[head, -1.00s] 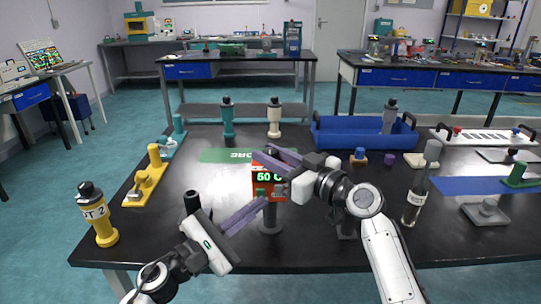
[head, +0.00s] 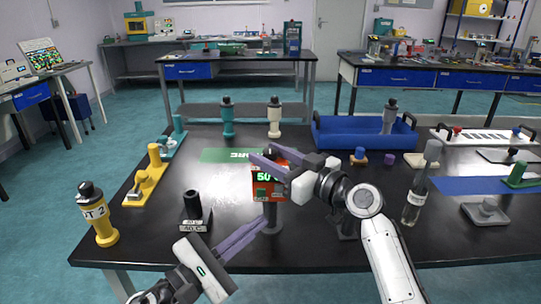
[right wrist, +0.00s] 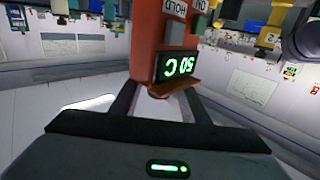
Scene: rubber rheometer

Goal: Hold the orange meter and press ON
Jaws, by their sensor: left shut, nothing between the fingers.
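The orange meter (head: 267,181) is upright near the table's front middle, above a grey round stand (head: 273,222). Its lit green display reads 50 C. In the right wrist view the meter (right wrist: 176,62) appears upside down, with HOLD and ON labels by its buttons. My right gripper (head: 268,158) reaches in from the right with its fingers around the meter, closed on it; the fingers hide part of its upper front. My left gripper (head: 272,219) is shut and empty, lower down, its fingertips crossing in front of the stand in the picture. I cannot tell whether they touch it.
A yellow LOT 2 bottle (head: 98,217) and a dark-capped grey piece (head: 194,212) stand left. A clear bottle (head: 417,195) stands right of my right arm. A blue tray (head: 345,140) lies behind. A green mat (head: 222,155) lies left of the meter.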

